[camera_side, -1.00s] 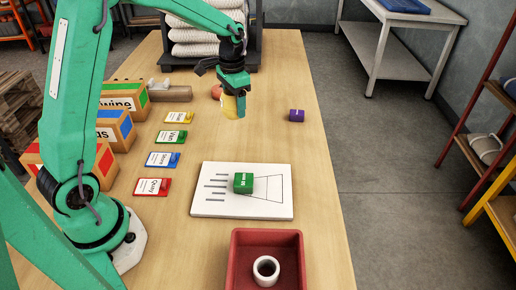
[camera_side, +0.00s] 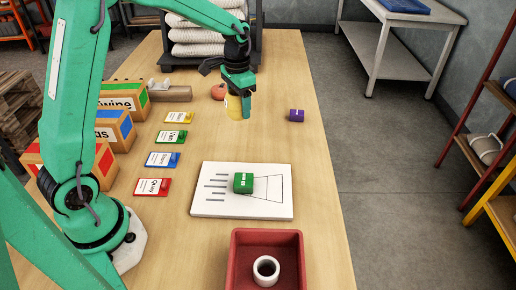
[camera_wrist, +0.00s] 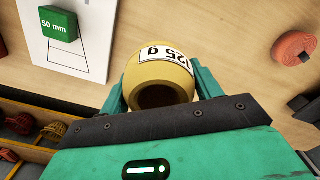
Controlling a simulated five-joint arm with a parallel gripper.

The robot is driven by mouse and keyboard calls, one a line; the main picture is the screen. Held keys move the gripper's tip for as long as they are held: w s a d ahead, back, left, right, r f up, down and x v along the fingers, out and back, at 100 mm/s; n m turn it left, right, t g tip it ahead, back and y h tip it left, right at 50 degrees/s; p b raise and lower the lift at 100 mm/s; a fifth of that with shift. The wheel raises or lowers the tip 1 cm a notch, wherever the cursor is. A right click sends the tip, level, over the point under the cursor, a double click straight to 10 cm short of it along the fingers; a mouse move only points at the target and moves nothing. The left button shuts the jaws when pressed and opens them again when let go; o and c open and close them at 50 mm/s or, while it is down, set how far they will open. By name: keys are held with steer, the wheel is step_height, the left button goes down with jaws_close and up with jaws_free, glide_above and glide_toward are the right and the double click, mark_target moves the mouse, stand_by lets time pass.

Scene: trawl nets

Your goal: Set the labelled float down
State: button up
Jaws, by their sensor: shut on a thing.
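My gripper (camera_side: 240,97) is shut on a yellow float (camera_side: 234,108) with a white label. In the wrist view the float (camera_wrist: 160,80) sits between the two green fingers (camera_wrist: 158,92), its label reading "125 g" and a dark hole facing the camera. In the side view the float is at or just above the wooden table; I cannot tell if it touches.
A green block (camera_side: 243,183), marked "50 mm" in the wrist view, rests on the board. A red tray (camera_side: 240,277) holds a white ring (camera_side: 266,270). An orange-pink round piece (camera_side: 218,92) lies just behind the float. Several coloured cards and boxes line the left. The table's right side is mostly clear.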

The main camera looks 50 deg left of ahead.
steer(key=w+d, duration=0.3)
steer(key=d, duration=1.9)
steer(key=shift+d+m, duration=0.2)
steer(key=shift+m, duration=0.1)
steer(key=shift+a, duration=0.1)
steer(key=w+a+f, duration=0.2)
steer(key=a, duration=0.1)
steer(key=w+a+f, duration=0.2)
steer(key=a, duration=0.1)
steer(key=w+a+f, duration=0.2)
steer(key=w+a, duration=0.1)
steer(key=shift+w+f, duration=0.1)
steer(key=shift+f, duration=2.3)
steer(key=shift+f, duration=0.1)
steer(key=o, duration=1)
